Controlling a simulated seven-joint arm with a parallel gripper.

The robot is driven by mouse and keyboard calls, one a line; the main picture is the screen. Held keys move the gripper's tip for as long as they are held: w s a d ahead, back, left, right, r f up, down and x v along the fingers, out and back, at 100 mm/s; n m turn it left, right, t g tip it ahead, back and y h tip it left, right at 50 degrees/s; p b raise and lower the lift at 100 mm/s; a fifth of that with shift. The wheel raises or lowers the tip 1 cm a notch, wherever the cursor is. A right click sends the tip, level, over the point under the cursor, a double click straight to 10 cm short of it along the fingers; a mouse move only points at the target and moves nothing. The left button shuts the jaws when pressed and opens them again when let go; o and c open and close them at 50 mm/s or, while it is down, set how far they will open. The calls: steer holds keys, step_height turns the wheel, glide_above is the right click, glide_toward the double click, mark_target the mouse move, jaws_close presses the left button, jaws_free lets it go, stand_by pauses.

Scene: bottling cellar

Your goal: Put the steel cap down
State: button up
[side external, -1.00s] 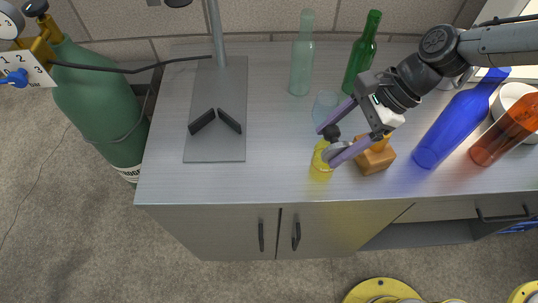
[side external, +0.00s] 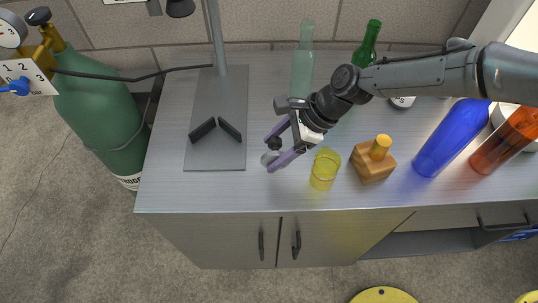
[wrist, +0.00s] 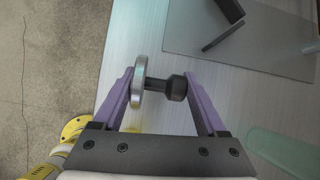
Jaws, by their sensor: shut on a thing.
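The steel cap (wrist: 139,80) is a silver disc with a black knob on a short stem. My gripper (wrist: 160,82) is shut on it, with the purple fingers on either side, one against the disc and one at the knob. The cap is tilted on its side, its disc edge-on in the wrist view. In the side external view my gripper (side external: 270,154) holds the cap (side external: 268,159) over the counter, between the grey stand plate and the yellow glass. I cannot tell whether the cap touches the counter.
The yellow glass (side external: 325,170) and an amber square bottle (side external: 372,163) stand right of my gripper. The stand plate (side external: 221,105) with black V-shaped blocks is left. Green bottles (side external: 303,65) stand behind; blue (side external: 450,140) and orange (side external: 505,138) bottles are at right. The counter's front left (side external: 190,190) is clear.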

steer(key=shift+w+a+f, duration=0.3)
steer(key=shift+a+f, duration=0.05)
steer(key=shift+f, duration=0.15)
steer(key=shift+w+a+f, duration=0.25)
steer(key=shift+a+f, duration=0.05)
steer(key=shift+f, duration=1.7)
steer(key=shift+f, duration=0.1)
steer(key=o, duration=1.4)
steer(key=shift+f, duration=0.1)
steer(key=v, duration=1.2)
steer(key=shift+d, duration=0.1)
steer(key=shift+r, duration=0.2)
